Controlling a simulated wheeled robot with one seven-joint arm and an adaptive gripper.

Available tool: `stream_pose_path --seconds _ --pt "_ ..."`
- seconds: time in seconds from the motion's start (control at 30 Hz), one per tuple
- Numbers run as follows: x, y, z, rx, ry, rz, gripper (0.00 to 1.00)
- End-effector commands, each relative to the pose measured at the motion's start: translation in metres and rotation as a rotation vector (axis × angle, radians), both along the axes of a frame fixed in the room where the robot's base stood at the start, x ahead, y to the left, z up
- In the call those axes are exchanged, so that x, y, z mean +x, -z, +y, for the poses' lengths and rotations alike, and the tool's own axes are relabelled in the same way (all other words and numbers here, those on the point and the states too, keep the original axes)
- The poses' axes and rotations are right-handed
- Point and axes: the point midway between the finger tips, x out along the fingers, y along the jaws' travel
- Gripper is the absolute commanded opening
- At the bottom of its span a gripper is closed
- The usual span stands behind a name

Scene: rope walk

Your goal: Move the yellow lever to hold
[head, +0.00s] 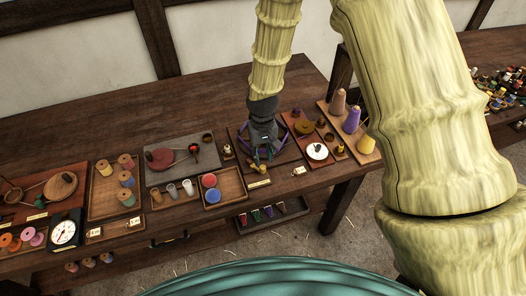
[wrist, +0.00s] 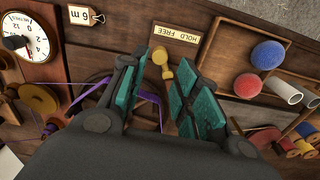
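The yellow lever (wrist: 160,56) shows in the wrist view as a short piece with a round knob, just below the HOLD FREE label (wrist: 176,37). I cannot tell exactly which word the lever points to. My gripper (wrist: 157,76) is open, with teal-padded fingers on either side of the lever. I cannot tell whether either finger touches it.
Purple strands (wrist: 146,98) run beneath my fingers. A tray (head: 226,199) with red and blue balls sits left of the gripper in the head view. A board (head: 346,122) with cones stands to the right. A white dial (head: 64,232) stands at far left.

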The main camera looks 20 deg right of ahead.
Motion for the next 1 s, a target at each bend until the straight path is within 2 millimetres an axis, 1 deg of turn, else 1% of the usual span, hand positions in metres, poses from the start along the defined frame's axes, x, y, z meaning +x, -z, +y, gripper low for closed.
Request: stream_pose_path --seconds 0.03,0.5,0.7,1.0 --pt "0.0 0.011 0.0 0.0 0.0 0.001 0.31" --pt "0.0 0.061 0.0 0.0 0.0 0.0 0.31" --pt "0.0 0.072 0.0 0.0 0.0 0.0 0.31" --pt "0.0 0.073 0.0 0.0 0.0 0.0 0.31"
